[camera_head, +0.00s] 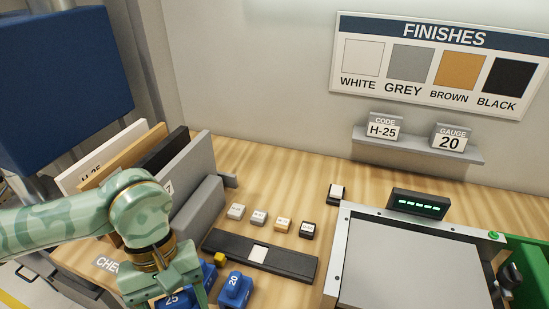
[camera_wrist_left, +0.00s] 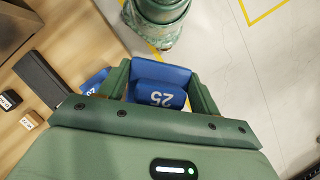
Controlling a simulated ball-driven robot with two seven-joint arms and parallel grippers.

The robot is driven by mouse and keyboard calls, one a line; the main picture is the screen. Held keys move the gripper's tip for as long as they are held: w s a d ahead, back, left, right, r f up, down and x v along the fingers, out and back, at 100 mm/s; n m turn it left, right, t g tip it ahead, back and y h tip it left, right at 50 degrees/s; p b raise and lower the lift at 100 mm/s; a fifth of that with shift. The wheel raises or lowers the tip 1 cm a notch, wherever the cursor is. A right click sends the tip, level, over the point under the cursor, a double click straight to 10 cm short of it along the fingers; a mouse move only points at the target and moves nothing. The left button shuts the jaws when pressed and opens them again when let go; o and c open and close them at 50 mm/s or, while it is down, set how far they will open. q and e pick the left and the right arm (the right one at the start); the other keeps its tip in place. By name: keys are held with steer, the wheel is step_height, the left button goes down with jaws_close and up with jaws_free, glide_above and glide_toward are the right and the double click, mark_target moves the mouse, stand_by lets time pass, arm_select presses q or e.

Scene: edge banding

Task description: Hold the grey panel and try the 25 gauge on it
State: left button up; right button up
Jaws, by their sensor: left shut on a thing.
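The grey panel (camera_head: 196,160) stands on edge at the right end of a row of panels on the left of the bench; part of it is hidden. My left gripper (camera_head: 172,291) is at the bench's front, in front of the panels. It is shut on the blue 25 gauge (camera_head: 171,301), which shows between its fingers in the left wrist view (camera_wrist_left: 160,85). The blue 20 gauge (camera_head: 234,287) stands just right of the gripper. My right gripper is not in view.
White (camera_head: 92,168), brown (camera_head: 125,158) and black (camera_head: 165,150) panels stand left of the grey one. A dark strip (camera_head: 285,262) and several small sample blocks (camera_head: 259,218) lie mid-bench. A metal-topped machine (camera_head: 400,265) is at right. The CODE sign (camera_head: 384,128) reads H-25; GAUGE (camera_head: 451,139) reads 20.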

arm_select(q)
steer(key=w+a+r+m+y, duration=0.2)
steer(key=w+a+m, duration=0.3)
steer(key=w, duration=0.1)
steer(key=shift+w, duration=0.4)
steer(key=shift+a+r, duration=0.1)
